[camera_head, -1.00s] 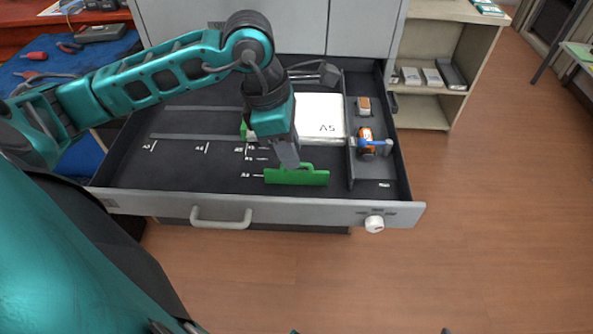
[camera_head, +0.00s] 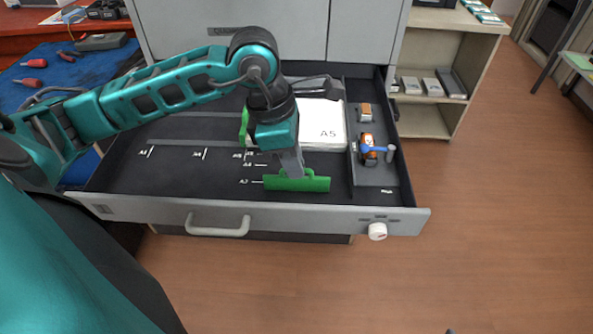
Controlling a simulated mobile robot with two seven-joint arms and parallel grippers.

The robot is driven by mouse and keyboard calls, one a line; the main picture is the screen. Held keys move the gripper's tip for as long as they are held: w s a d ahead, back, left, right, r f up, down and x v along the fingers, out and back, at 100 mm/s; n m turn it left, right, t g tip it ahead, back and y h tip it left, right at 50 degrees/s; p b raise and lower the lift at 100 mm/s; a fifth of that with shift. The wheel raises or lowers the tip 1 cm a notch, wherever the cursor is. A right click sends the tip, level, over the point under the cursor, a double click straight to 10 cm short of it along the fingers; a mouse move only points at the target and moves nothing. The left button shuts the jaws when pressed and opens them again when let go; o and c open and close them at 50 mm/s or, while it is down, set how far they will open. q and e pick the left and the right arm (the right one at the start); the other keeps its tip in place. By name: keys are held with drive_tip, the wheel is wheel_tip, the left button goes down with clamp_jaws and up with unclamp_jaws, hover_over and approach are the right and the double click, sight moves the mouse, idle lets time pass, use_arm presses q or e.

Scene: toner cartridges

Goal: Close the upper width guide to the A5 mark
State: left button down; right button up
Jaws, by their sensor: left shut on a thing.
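The open drawer holds a white paper stack marked A5 (camera_head: 327,134). A green guide (camera_head: 312,184) stands in front of the stack, level with the A3 mark (camera_head: 244,182) of the front-to-back scale and apart from the stack. My left gripper (camera_head: 291,172) reaches down from above and is shut on this front guide near its middle; the fingers hide part of its top. A second green guide (camera_head: 243,125) stands at the stack's left edge, near the A5 mark of the left-to-right scale. I cannot tell which guide is the width guide. My right gripper is out of view.
The drawer's front wall (camera_head: 300,211) with its handle (camera_head: 218,227) and white knob (camera_head: 377,231) lies just before the front guide. A right-hand compartment holds small orange items (camera_head: 366,145). The A4 and A5 marks lie between the front guide and the stack.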

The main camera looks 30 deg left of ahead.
use_arm(q)
drive_tip(key=shift+w+a, duration=0.4)
drive_tip(key=shift+w, duration=0.25)
drive_tip(key=shift+w+a+b, duration=0.35)
drive_tip(key=shift+w+a, duration=0.1)
drive_tip(key=shift+w, duration=0.3)
drive_tip(key=shift+w+a+b, duration=0.15)
drive_tip(key=shift+w+a, duration=0.35)
drive_tip(key=shift+w, duration=0.25)
drive_tip(key=shift+w+a+b, duration=0.15)
drive_tip(key=shift+w+a, duration=0.3)
drive_tip(key=shift+w, duration=0.3)
drive_tip(key=shift+w+a, duration=0.4)
drive_tip(key=shift+w, duration=0.3)
drive_tip(key=c, duration=1.4)
unclamp_jaws()
drive_tip(key=shift+o, duration=0.2)
drive_tip(key=shift+r, duration=0.1)
drive_tip(key=d+p+v, duration=0.1)
drive_tip(key=p+v, duration=0.3)
drive_tip(key=v, duration=0.2)
drive_tip(key=shift+w+r+p, duration=0.35)
drive_tip(key=shift+r, duration=0.2)
